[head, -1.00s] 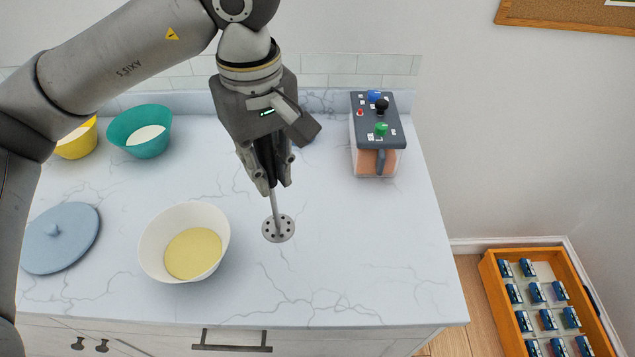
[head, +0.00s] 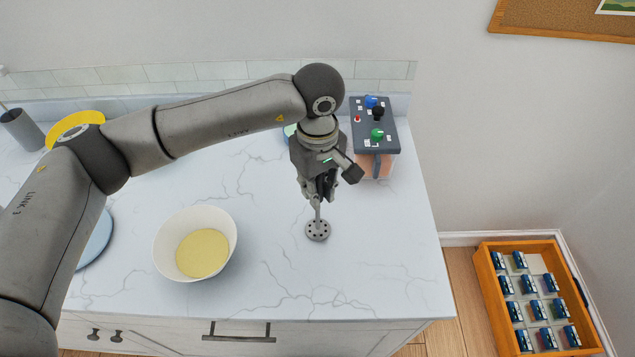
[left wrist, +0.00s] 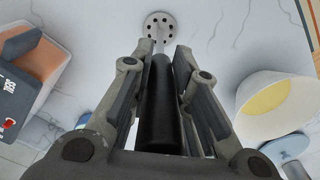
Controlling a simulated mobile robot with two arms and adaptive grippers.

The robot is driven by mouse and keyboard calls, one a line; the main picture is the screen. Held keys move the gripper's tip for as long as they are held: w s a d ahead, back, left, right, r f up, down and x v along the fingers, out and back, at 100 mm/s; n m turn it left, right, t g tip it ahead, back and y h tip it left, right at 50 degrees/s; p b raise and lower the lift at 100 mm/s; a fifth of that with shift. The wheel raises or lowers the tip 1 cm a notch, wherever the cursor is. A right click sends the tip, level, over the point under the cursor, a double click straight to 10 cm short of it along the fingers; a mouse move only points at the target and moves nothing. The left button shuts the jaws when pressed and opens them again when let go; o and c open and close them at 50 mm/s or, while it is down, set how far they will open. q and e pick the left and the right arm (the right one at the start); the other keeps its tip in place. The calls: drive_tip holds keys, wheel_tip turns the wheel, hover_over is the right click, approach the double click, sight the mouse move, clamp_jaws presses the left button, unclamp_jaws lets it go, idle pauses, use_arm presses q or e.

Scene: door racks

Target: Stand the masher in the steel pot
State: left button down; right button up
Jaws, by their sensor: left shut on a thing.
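My left gripper (head: 317,196) is shut on the masher's black handle, which shows between the fingers in the left wrist view. The masher (head: 317,231) points downward, with its round, perforated grey head below the gripper, over the bare right part of the counter. I cannot tell whether the head touches the counter. The masher head also shows at the top of the left wrist view (left wrist: 160,26). No steel pot can be made out in either view. My right gripper is not in view.
A white bowl (head: 167,246) with yellow contents stands left of the masher on the marble counter (head: 262,200). A box with coloured knobs (head: 375,130) stands behind right. A blue disc (head: 97,243) and a yellow bowl (head: 88,118) are partly hidden by my arm. An orange crate (head: 489,285) lies lower right.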

use_arm(q)
drive_tip(key=shift+f+b, duration=0.15)
drive_tip(key=shift+b, duration=0.2)
drive_tip(key=c, duration=1.4)
unclamp_jaws()
drive_tip(key=shift+o, duration=0.2)
